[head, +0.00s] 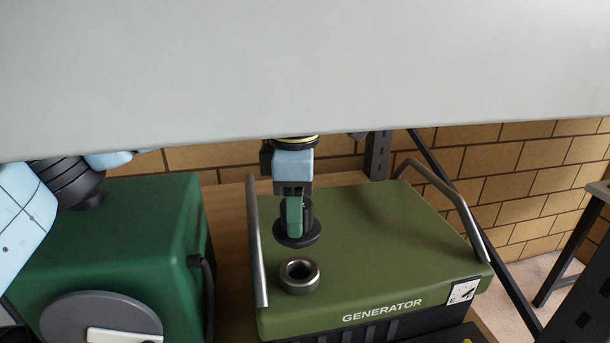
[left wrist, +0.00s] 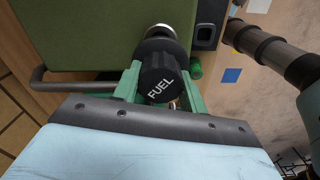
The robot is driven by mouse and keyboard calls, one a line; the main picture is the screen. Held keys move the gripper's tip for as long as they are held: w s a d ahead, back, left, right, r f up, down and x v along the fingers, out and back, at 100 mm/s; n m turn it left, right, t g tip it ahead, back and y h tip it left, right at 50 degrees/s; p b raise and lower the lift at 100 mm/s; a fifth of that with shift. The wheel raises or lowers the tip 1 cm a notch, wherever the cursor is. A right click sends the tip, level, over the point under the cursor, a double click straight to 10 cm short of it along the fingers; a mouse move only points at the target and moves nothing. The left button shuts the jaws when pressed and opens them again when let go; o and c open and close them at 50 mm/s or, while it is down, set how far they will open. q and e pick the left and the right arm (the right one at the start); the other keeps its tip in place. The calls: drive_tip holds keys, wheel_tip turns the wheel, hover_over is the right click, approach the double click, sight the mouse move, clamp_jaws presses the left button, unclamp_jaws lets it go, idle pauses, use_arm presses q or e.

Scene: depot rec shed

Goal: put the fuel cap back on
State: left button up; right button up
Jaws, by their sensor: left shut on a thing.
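The green generator (head: 385,215) stands on a wooden surface, with a round metal-rimmed filler neck (head: 300,276) on its top near the front left. My left gripper (head: 295,222) points down with its green fingers shut on the black fuel cap (head: 297,236). The cap is apart from the neck, above and slightly behind it in the head view. In the left wrist view the cap (left wrist: 160,80), marked FUEL, sits between the fingers, and the neck (left wrist: 160,32) shows just beyond it, partly hidden by the cap. My right gripper is not in view.
Metal handle bars (head: 257,240) and (head: 450,205) flank the generator top. A dark green machine (head: 150,230) stands close on the left. A large pale grey surface (head: 300,70) covers the top of the head view and hides much behind it. A brick wall (head: 510,160) is behind.

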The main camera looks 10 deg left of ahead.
use_arm(q)
drive_tip(key=shift+w+d+r, duration=0.15)
drive_tip(key=shift+s+f+b, duration=0.2)
drive_tip(key=shift+f+b, duration=0.1)
drive_tip(key=shift+f, duration=0.45)
drive_tip(key=shift+f+b, duration=0.65)
drive_tip(key=shift+f, duration=0.2)
drive_tip(key=shift+f+b, duration=0.55)
drive_tip(key=shift+f, duration=0.45)
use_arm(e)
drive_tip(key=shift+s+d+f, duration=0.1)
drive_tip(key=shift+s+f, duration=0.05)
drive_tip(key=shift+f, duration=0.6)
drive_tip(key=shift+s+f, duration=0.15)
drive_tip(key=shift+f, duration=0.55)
use_arm(q)
drive_tip(key=shift+f+b, duration=1.35)
drive_tip(key=shift+f, duration=0.15)
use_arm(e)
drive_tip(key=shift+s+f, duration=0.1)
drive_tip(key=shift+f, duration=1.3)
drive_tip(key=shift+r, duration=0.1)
use_arm(q)
drive_tip(key=o, duration=1.1)
drive_tip(key=shift+c, duration=0.2)
